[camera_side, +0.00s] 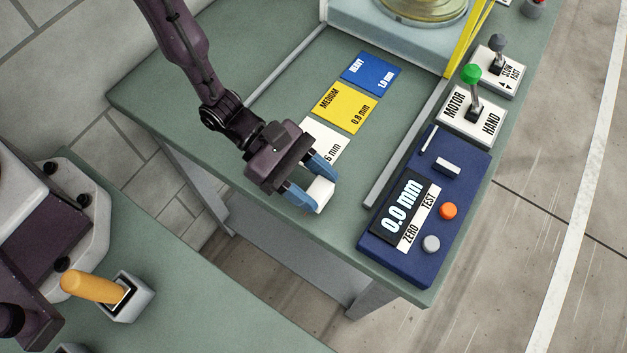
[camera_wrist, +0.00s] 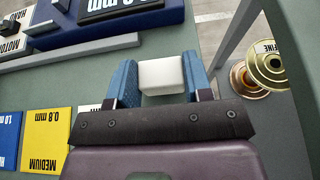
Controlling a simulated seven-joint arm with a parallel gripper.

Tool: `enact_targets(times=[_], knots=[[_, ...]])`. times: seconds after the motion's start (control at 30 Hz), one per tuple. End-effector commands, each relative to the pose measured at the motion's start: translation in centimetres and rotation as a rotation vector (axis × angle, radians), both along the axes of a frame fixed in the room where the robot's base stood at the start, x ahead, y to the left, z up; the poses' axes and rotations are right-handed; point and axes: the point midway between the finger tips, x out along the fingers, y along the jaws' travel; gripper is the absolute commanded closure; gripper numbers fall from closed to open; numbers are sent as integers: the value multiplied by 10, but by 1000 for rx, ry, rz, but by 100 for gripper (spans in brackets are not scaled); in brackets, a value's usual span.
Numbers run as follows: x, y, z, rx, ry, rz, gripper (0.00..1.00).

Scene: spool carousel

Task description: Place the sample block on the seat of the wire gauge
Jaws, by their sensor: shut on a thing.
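The white sample block (camera_side: 321,194) is held between the blue fingertips of my gripper (camera_side: 313,183), over the green bench near its front edge. In the wrist view the block (camera_wrist: 160,74) sits between both fingers (camera_wrist: 159,83). The dark blue wire gauge (camera_side: 396,254) lies to the right of the block, apart from it. Its display reads 0.0 mm, with an orange TEST button (camera_side: 448,211) and a grey ZERO button (camera_side: 431,243). A small white raised piece (camera_side: 447,166) is on its far part; I cannot tell if this is the seat.
Blue HEAVY (camera_side: 371,73), yellow MEDIUM (camera_side: 345,107) and partly hidden white (camera_side: 322,136) cards lie behind my gripper. A grey rail (camera_side: 405,145) runs between cards and gauge. A MOTOR/HAND lever (camera_side: 473,90) stands beyond the gauge. Spools (camera_wrist: 267,65) show at right in the wrist view.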

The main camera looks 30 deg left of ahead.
Motion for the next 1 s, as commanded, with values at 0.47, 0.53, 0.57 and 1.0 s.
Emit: enact_targets(times=[0.47,0.53,0.57,1.0], knots=[[0,0,-11,-1,-2,-1,77],[0,0,-10,-1,-3,-1,38],[0,0,-10,-1,-3,-1,31],[1,9,-8,0,-3,2,28]])
